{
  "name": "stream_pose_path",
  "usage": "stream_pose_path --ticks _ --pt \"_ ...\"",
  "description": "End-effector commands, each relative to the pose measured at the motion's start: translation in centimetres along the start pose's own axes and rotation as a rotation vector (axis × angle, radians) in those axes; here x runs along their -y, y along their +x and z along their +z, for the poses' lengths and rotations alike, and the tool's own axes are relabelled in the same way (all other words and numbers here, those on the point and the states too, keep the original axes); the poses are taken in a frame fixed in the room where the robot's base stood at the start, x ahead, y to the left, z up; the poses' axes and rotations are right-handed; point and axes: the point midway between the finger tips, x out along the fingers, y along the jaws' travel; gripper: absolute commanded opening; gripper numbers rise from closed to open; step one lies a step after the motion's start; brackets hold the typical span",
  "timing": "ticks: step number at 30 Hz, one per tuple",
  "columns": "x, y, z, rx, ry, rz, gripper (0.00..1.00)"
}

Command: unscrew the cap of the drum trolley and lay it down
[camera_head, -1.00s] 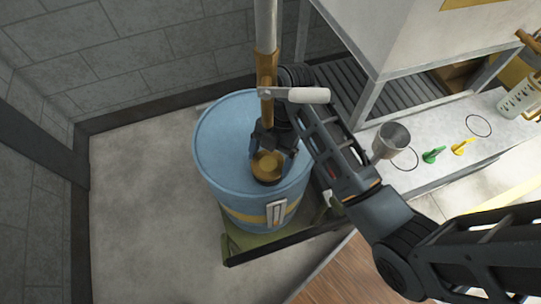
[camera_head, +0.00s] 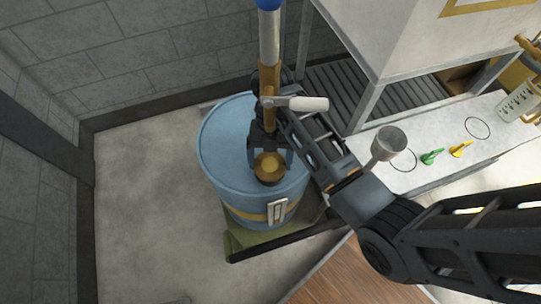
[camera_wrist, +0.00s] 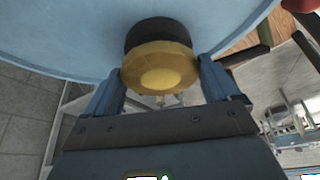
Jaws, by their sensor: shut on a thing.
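The blue drum (camera_head: 222,150) stands on a low green trolley (camera_head: 240,242) against the wall corner. A brass-yellow cap (camera_head: 268,164) sits at the front of the drum's top, over a black collar or neck. My gripper (camera_head: 271,160) comes from behind the cap, one finger on each side of it, and is shut on it. In the wrist view the cap (camera_wrist: 160,70) lies between the blue fingers, with the black part (camera_wrist: 157,34) between it and the drum top (camera_wrist: 70,30). I cannot tell whether the cap is loose from its neck.
Bare floor (camera_head: 150,190) lies left of the drum.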

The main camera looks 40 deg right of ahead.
Motion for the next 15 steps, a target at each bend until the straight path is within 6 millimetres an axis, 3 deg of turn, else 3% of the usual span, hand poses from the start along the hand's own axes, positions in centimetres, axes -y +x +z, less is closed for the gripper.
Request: stream_pose_path --ticks 1,3,9,15 --pt "0.12 0.06 -0.23 -0.004 -0.044 -0.036 0.57" --pt "-0.01 0.03 -0.29 -0.005 -0.135 -0.075 0.68" --pt "-0.5 0.14 -0.34 -0.006 -0.327 -0.153 0.68" --pt "-0.61 0.05 -0.23 -0.004 -0.352 -0.161 0.68"
